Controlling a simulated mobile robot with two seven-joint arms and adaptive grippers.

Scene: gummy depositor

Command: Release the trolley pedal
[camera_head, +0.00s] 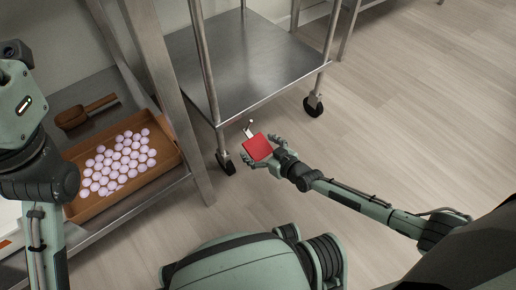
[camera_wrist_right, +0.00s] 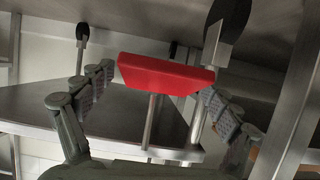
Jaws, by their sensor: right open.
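The red trolley pedal (camera_head: 257,147) sticks out low at the near corner of the steel trolley (camera_head: 245,60), beside a caster. In the right wrist view the pedal (camera_wrist_right: 166,74) is a flat red block on a thin metal stem. My right gripper (camera_head: 262,151) is at the pedal, with one finger on each side. In the wrist view its fingers (camera_wrist_right: 158,84) are spread apart, and contact with the pedal cannot be told. My left arm shows at the left edge of the head view, but its gripper does not show.
Black casters (camera_head: 227,164) and (camera_head: 314,107) carry the trolley. A steel rack at the left holds a brown tray (camera_head: 172,160) of pale round pieces and a brown scoop (camera_head: 88,112). The wooden floor (camera_head: 420,110) at right is clear.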

